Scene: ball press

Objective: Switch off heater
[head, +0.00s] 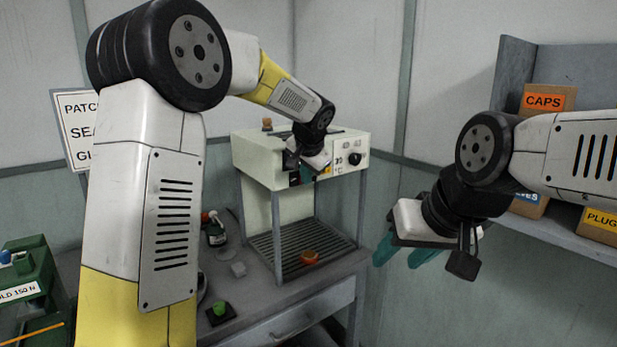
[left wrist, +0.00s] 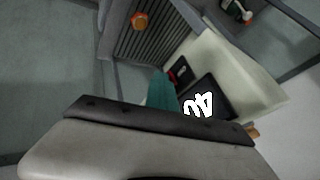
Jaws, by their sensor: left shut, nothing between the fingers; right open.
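The heater is a cream box (head: 258,160) on grey posts, with a dial knob (head: 355,158) on the right of its front. My left gripper (head: 308,174) is at the left part of that front and hides some of it. It is shut and empty; its teal finger also shows in the left wrist view (left wrist: 161,90). Beside the finger there is a small black switch plate with a bit of red (left wrist: 181,72) and a dark display (left wrist: 208,98) with lit white characters. Contact with the switch cannot be told. My right gripper (head: 406,255) is open and empty, at the right, away from the heater.
An orange-brown object (head: 310,257) lies on the slatted plate under the heater. A dark bottle (head: 215,234) and a green button (head: 220,308) are on the bench at left. A shelf (head: 565,240) with labelled boxes stands at right.

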